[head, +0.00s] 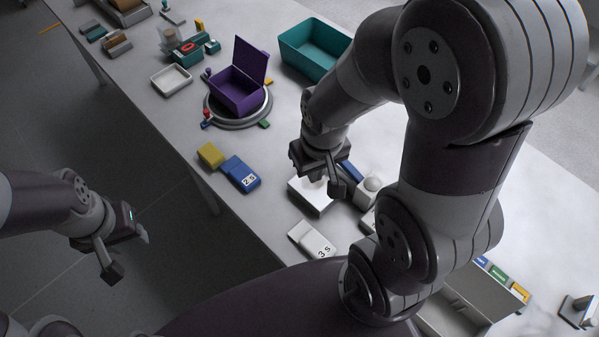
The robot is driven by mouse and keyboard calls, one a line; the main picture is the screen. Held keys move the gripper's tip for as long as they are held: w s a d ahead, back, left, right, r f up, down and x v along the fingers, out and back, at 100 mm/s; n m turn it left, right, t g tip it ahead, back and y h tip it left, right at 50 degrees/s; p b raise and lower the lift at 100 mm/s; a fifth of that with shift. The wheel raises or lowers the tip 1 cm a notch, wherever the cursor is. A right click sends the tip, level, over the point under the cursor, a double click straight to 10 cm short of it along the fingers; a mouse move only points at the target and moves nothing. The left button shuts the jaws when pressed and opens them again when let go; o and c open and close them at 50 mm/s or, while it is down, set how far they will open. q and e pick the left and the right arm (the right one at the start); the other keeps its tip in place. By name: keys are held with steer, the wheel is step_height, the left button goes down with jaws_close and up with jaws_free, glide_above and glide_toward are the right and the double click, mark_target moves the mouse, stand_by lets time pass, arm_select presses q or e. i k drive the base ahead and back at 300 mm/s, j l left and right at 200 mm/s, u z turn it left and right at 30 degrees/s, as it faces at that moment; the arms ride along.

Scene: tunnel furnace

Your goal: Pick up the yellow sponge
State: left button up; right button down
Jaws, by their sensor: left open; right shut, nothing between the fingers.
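The yellow sponge (210,155) appears as a small yellow block near the table's left edge, beside a blue block (240,174) with a white label. My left gripper (128,255) is open and empty, off the table over the floor, to the lower left of the sponge. My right gripper (336,187) is shut and empty, above or beside a white block (310,197), to the right of the sponge. Whether it touches the white block I cannot tell.
A purple open box (237,93) sits on a round stand (238,122) behind the sponge. A teal bin (315,50) and a white tray (171,80) stand farther back. A labelled white block (311,239) lies nearer me. My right arm hides part of the table.

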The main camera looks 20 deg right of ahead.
mark_target(211, 155)
steer(key=i+j, duration=0.2)
steer(key=j, duration=0.2)
steer(key=i+j, duration=0.25)
steer(key=j, duration=0.15)
steer(key=i+j, duration=0.2)
steer(key=j, duration=0.2)
